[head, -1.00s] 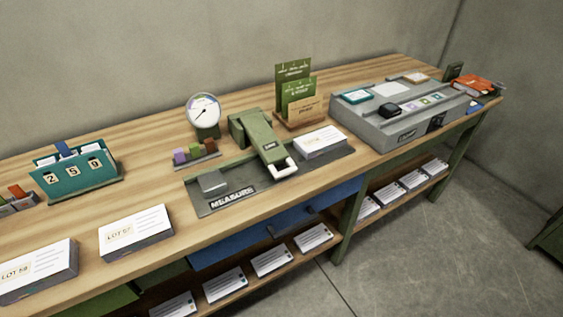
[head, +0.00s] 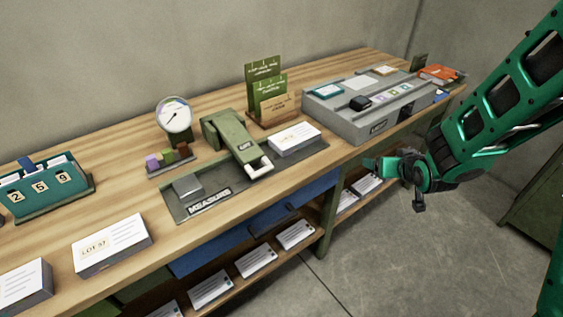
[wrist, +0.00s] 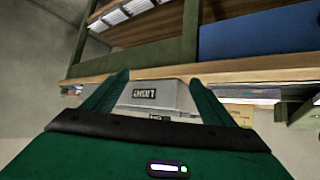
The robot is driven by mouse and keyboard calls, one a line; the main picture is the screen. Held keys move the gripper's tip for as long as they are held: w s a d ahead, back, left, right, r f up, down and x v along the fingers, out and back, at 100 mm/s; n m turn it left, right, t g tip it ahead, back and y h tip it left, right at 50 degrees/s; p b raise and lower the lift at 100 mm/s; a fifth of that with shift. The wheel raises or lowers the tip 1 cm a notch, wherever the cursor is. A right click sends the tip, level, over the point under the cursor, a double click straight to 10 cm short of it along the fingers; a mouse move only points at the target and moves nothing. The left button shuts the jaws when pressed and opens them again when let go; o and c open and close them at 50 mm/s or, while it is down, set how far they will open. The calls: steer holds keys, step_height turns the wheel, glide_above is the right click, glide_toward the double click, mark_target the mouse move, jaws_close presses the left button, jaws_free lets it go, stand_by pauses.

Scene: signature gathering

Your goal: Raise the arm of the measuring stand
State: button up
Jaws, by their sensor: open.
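The measuring stand is a green-grey plate (head: 181,212) marked MEASURE, on the wooden bench. Its green arm (head: 231,138) slants down toward the front and ends in a white handle (head: 260,166) low over the plate. A small grey block (head: 188,187) sits on the plate's left part, and a white paper stack (head: 294,139) lies on its right part. My gripper (head: 376,164) is in front of the bench, right of the stand and apart from it. In the wrist view its two green fingers (wrist: 153,95) are spread with nothing between them.
A dial gauge (head: 174,115) stands behind the stand. A grey machine (head: 375,122) is to its right, and a card holder (head: 272,115) behind. A LOT 57 stack (head: 111,246) lies left. A blue drawer (head: 222,241) is below. Open floor (head: 385,270) lies in front.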

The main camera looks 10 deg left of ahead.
mark_target(255, 162)
steer(key=a+n+y, duration=0.1)
steer(key=a, duration=0.4)
steer(key=s+a+f+n+t+y, duration=0.1)
steer(key=a+y, duration=0.1)
steer(key=a, duration=0.3)
steer(key=a+f+n+y, duration=0.1)
steer(key=a, duration=0.4)
steer(key=shift+s+a+f+t, duration=0.2)
steer(key=shift+s+a+t, duration=0.1)
steer(key=shift+a+t, duration=0.1)
steer(key=s+a+y, duration=0.1)
steer(key=a, duration=0.1)
steer(key=s+a+n+y, duration=0.1)
steer(key=a, duration=0.1)
steer(key=s+a+n+y, duration=0.1)
steer(key=a, duration=0.2)
steer(key=shift+s+f+y, duration=0.25)
steer(key=shift+s+y, duration=0.15)
steer(key=s+a+n+y, duration=0.1)
steer(key=s+a, duration=0.2)
steer(key=s+a+n+y, duration=0.1)
steer(key=s+a+y, duration=0.1)
steer(key=s+a, duration=0.1)
steer(key=shift+s+a+y, duration=0.2)
steer(key=shift+a+y, duration=0.05)
steer(key=shift+y, duration=0.05)
steer(key=shift+a, duration=0.3)
steer(key=shift+n, duration=0.3)
steer(key=x, duration=1)
steer(key=shift+a, duration=0.2)
